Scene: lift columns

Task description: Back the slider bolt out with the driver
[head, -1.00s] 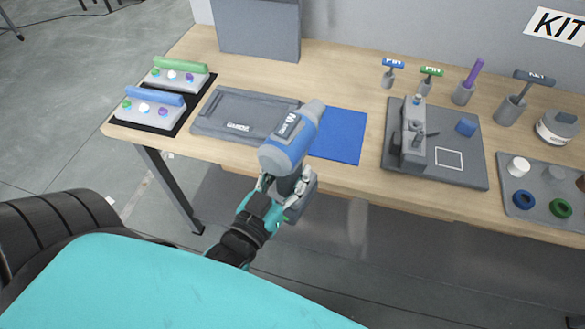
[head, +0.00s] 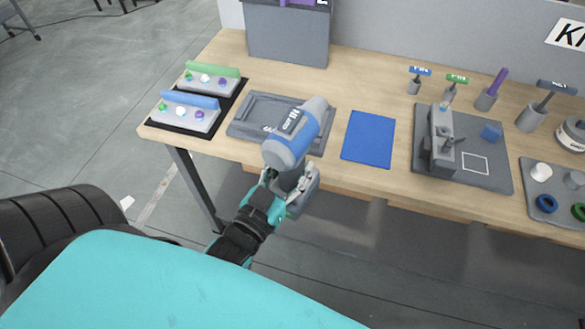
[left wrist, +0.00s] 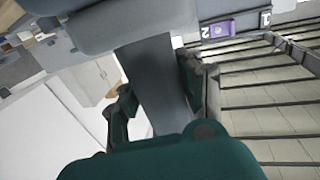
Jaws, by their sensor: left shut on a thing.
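My left gripper (head: 283,196) is shut on the grey handle of a blue and grey power driver (head: 290,142). The driver is held up in front of the table's near edge, its nose pointing up and away over the dark grey tray. In the left wrist view the fingers (left wrist: 155,100) stand on both sides of the driver's grey handle (left wrist: 155,80). A grey fixture (head: 441,140) with a small lever stands on a dark grey plate (head: 478,181) at the right. I cannot make out which part is the slider bolt. My right gripper is not in view.
The dark grey tray (head: 246,128) lies partly behind the driver. A blue mat (head: 368,137) lies bare beside it. Two button boxes with green (head: 213,69) and blue (head: 190,99) bars stand at the left. Several handled tools stand in holders at the back right.

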